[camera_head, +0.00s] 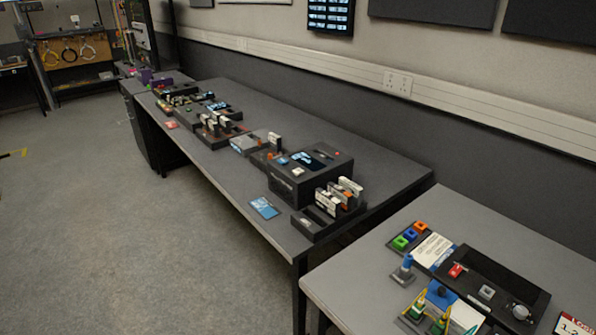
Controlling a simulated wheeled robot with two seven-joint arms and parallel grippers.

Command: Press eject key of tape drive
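A black box that looks like the tape drive (325,181) stands on the long dark table, right of the picture's middle. Its top carries a dark display with blue marks (308,159), a pale square key (297,171), a small blue key (282,161) and a small red button (337,154). The lettering is too small to read, so I cannot tell which of these is the eject key. Neither of my grippers is in view, and nothing of mine touches the box.
A rack of upright cartridges (308,227) stands in front of the drive. A blue card (264,208) lies by the table's front edge. More devices line the long table (235,178) to the left. A second table (335,284) at lower right holds coloured parts. The floor (120,230) is clear.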

